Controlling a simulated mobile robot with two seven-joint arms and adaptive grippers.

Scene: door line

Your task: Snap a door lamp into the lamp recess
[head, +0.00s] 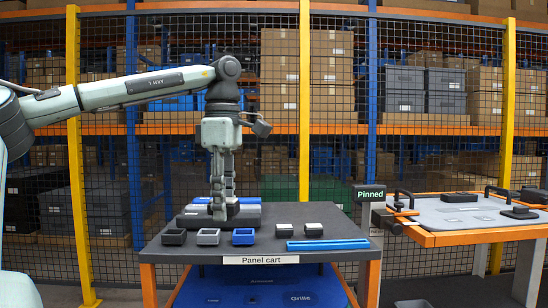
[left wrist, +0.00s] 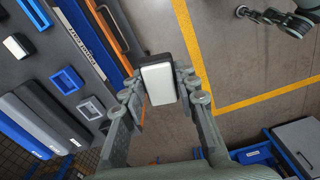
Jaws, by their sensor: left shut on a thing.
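My left gripper (head: 224,207) points down over the panel cart in the head view. In the left wrist view, the left gripper (left wrist: 158,90) is shut on a door lamp (left wrist: 158,84), a small block with a white face and a black back. In the head view the held lamp is mostly hidden by the fingers. Two similar white-topped lamps (head: 284,230) (head: 313,230) sit on the cart. A grey door panel (head: 440,212) lies on the bench at right; small outlines show on it, but I cannot tell which is the lamp recess. My right gripper (left wrist: 272,17) shows small in the left wrist view.
The panel cart (head: 260,263) also holds black, grey and blue frames (head: 208,237), a blue bar (head: 328,244) and long dark pieces behind. A "Pinned" sign (head: 369,193) and black clamp handles (head: 405,198) stand at the bench's near left. A gap separates cart and bench.

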